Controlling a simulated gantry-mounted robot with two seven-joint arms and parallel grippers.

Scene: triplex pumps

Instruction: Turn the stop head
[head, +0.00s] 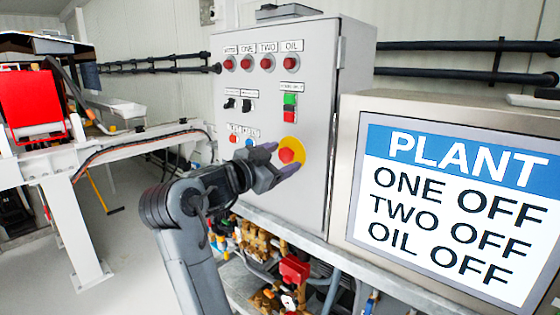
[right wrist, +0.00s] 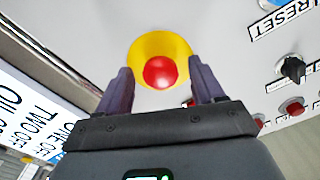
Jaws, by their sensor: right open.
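The stop head (head: 287,155) is a red round knob on a yellow disc (head: 298,147), low on the right of the grey control cabinet's front. In the right wrist view the red head (right wrist: 160,72) sits in the middle of its yellow disc (right wrist: 150,45). My right gripper (head: 283,159) is open in front of it. Its two purple-grey fingers point at the panel, one on each side of the head in the right wrist view (right wrist: 160,75). A gap shows between each finger and the head. Whether the tips touch the panel I cannot tell. My left gripper is out of view.
The cabinet (head: 318,110) also carries red lamps, black switches and a green-and-red button pair (head: 290,107). A screen (head: 455,215) on the right reads PLANT, ONE OFF, TWO OFF, OIL OFF. Pipes and brass fittings (head: 262,245) lie below. A white frame (head: 75,190) stands left.

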